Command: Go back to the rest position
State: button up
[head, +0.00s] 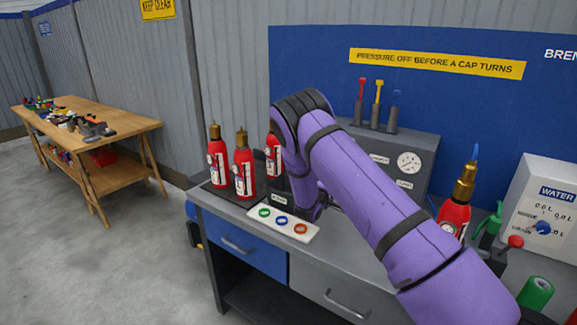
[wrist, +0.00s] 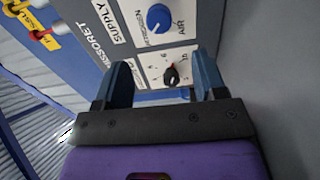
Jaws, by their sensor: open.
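My gripper (wrist: 160,85) shows in the wrist view with its two blue-grey fingers apart and nothing between them. It faces a panel (wrist: 190,20) with a blue AIR knob (wrist: 158,18) and a smaller black knob with a red mark (wrist: 171,74). Whether a finger touches the panel I cannot tell. In the head view my purple arm reaches over the grey bench (head: 345,255) and bends down at its middle. The arm hides the gripper there, along with part of the bench top.
Red extinguishers (head: 244,172) stand at the bench's left end, by a white tray (head: 283,224) with three coloured rings. Another extinguisher (head: 454,215), a green cylinder (head: 535,292) and the WATER box (head: 540,210) are on the right. A wooden table (head: 95,122) stands far left; floor between is clear.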

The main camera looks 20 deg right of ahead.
jog(key=shift+r, duration=0.1)
jog(key=s+d+r+m+g+y, duration=0.15)
jog(key=s+r+m+g, duration=0.3)
jog(key=s+r, duration=0.75)
jog(key=s+r+m+g+y, duration=0.2)
jog(key=s+r+m+g, duration=0.3)
jog(key=s+r, duration=0.65)
jog(key=s+a+r+t+y, duration=0.1)
jog(key=s+a+r+y, duration=0.2)
jog(key=s, duration=0.6)
jog(key=s+a+r+n+t+y, duration=0.1)
jog(key=s+a+r+y, duration=0.3)
jog(key=s+a, duration=0.3)
jog(key=s+a+r+n+t+y, duration=0.1)
jog(key=s+a+r+t+y, duration=0.1)
jog(key=s, duration=1)
jog(key=a+r+y, duration=0.1)
jog(key=a+r, duration=0.1)
jog(key=a, duration=0.1)
jog(key=shift+r+y, duration=0.25)
jog(key=shift+y, duration=0.1)
jog(key=shift+a, duration=0.1)
jog(key=shift+c, duration=0.4)
